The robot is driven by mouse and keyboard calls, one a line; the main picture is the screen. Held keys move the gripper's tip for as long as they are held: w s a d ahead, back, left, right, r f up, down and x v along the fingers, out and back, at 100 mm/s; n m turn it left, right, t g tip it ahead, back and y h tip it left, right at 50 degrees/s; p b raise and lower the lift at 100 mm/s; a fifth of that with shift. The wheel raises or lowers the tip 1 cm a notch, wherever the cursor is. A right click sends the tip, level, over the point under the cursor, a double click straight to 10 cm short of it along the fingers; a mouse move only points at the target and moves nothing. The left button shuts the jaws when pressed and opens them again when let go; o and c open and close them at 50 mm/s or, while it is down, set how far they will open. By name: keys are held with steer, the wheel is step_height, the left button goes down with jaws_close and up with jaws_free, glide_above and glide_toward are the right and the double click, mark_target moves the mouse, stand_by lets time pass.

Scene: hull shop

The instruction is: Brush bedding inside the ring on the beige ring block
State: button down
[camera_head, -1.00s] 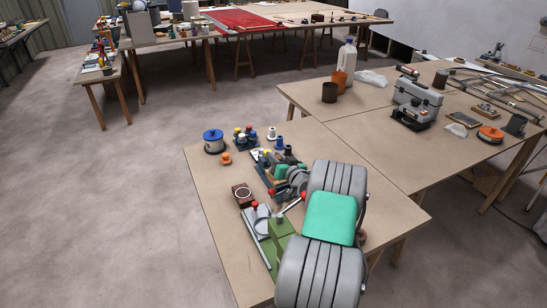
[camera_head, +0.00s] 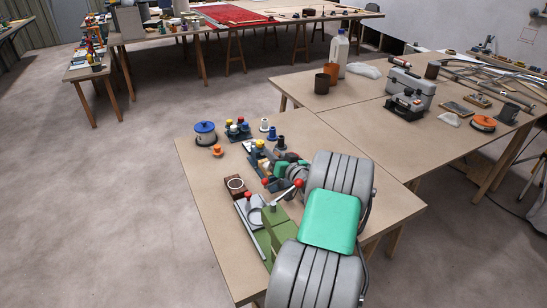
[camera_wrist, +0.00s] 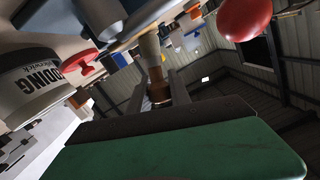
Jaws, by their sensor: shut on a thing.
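My gripper (camera_head: 284,189) is low over the near table, mostly hidden by my grey arm in the head view. In the wrist view my gripper (camera_wrist: 160,95) is shut on a brown cylindrical handle, seemingly the brush (camera_wrist: 152,58); its bristles are not clear. A pale ring on a dark brown block (camera_head: 235,185) stands left of the gripper. A grey plate with a round ring (camera_head: 254,216) lies beside it, toward me. I cannot tell which is the beige ring block.
A blue-lidded pot (camera_head: 205,134), an orange knob (camera_head: 217,150) and several small coloured parts stand at the table's far side. A red ball (camera_wrist: 247,18) is close to the wrist camera. A grey toolbox (camera_head: 410,88) stands on the far table.

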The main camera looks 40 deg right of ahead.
steer(key=shift+b+x, duration=0.55)
steer(key=shift+x, duration=0.45)
steer(key=shift+r+b+x, duration=0.1)
steer(key=shift+b+x, duration=0.45)
steer(key=shift+x, duration=0.4)
steer(key=shift+r+b+x, duration=0.15)
steer(key=shift+b+x, duration=0.35)
steer(key=shift+x, duration=0.45)
steer(key=shift+d+r, duration=0.15)
step_height(320, 180, up, 6)
steer(key=p, duration=0.2)
step_height(320, 180, up, 3)
steer(key=shift+p, duration=0.85)
